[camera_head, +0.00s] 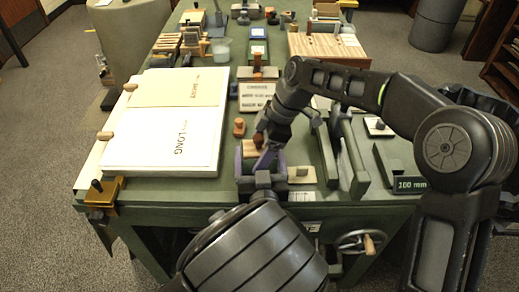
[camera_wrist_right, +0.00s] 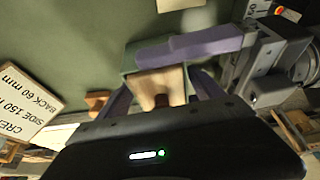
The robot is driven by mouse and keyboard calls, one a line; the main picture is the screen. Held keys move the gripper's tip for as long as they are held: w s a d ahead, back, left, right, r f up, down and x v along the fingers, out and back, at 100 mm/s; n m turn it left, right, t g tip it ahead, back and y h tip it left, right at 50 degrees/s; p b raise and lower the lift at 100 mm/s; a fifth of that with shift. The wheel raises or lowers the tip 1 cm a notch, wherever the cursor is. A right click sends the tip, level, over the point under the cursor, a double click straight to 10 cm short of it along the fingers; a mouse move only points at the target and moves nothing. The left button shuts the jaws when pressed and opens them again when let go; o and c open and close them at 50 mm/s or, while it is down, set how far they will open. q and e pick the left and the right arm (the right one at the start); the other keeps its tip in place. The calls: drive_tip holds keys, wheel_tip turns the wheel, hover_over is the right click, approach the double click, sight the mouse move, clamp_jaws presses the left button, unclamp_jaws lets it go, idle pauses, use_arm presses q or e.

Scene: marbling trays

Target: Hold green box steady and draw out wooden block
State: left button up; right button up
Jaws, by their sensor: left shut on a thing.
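The small green box (camera_head: 250,149) stands near the table's front edge, between the purple fingers of my left gripper (camera_head: 252,160), which is shut on it. In the right wrist view the box (camera_wrist_right: 129,60) shows beside a left finger. The pale wooden block (camera_wrist_right: 158,82) sits in the box, with a dark brown knob (camera_wrist_right: 161,100) towards my right gripper. The knob also shows in the head view (camera_head: 258,140). My right gripper (camera_wrist_right: 162,82) has its fingers spread on either side of the block and knob, apparently without touching. Its fingertips are largely hidden in the head view.
A white board (camera_head: 165,160) marked SHORT and LONG lies left. A text card (camera_head: 256,96) stands behind the box. An orange-brown peg (camera_head: 239,127) is close to its left. Green rails (camera_head: 353,160) stand right, near a 100 mm label (camera_head: 411,184). A pale plate (camera_head: 302,174) lies just right.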

drive_tip(key=c, duration=1.3)
drive_tip(key=o, duration=1.4)
drive_tip(key=v, duration=1.2)
